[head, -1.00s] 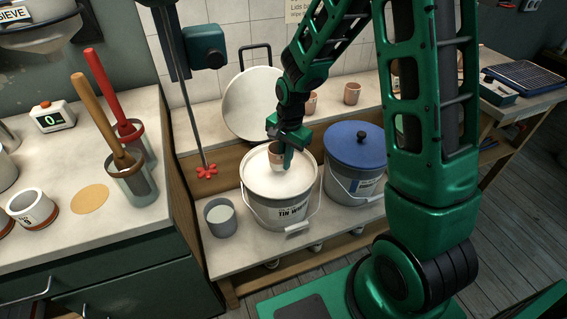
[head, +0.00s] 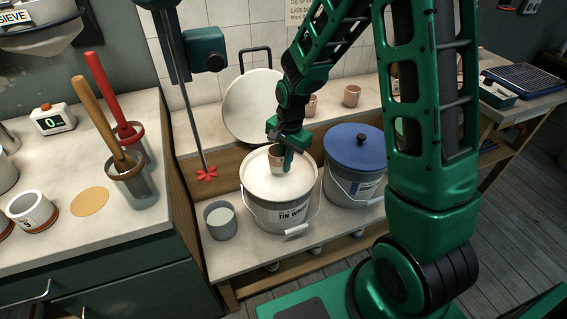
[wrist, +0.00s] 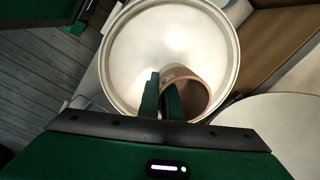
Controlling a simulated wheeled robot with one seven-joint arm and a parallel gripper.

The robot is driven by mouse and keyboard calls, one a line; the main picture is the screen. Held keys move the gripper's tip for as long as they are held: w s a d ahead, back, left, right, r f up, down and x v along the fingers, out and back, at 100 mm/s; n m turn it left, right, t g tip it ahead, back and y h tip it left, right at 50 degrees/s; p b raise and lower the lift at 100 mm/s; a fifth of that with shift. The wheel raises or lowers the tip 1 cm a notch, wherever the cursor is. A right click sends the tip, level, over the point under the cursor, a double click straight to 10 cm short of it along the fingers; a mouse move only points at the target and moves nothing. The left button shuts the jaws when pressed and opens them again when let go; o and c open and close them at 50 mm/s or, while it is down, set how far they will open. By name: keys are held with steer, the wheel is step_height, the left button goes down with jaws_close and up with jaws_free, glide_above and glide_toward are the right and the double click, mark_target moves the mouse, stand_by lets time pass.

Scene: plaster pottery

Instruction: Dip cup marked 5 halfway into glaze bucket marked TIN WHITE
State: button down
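The glaze bucket (head: 284,214) marked TIN WHITE stands open on the low shelf, full of white glaze. It also shows in the wrist view (wrist: 232,62), with the glaze surface inside its rim. My gripper (head: 282,161) is over the bucket's mouth, pointing down. Its fingers (wrist: 161,98) are shut on the wall of a pinkish-brown cup (wrist: 187,78). In the head view the cup (head: 276,157) is upright, low at the glaze surface. I cannot tell how deep its base sits. The cup's number is not readable.
A blue-lidded bucket (head: 354,146) stands close on the right. A grey pot (head: 220,222) of pale liquid stands at the left, below a red-bladed mixer (head: 207,174). A round white lid (head: 246,105) leans behind. More cups (head: 352,96) stand on the back ledge.

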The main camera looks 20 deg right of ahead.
steer(key=shift+r, duration=4)
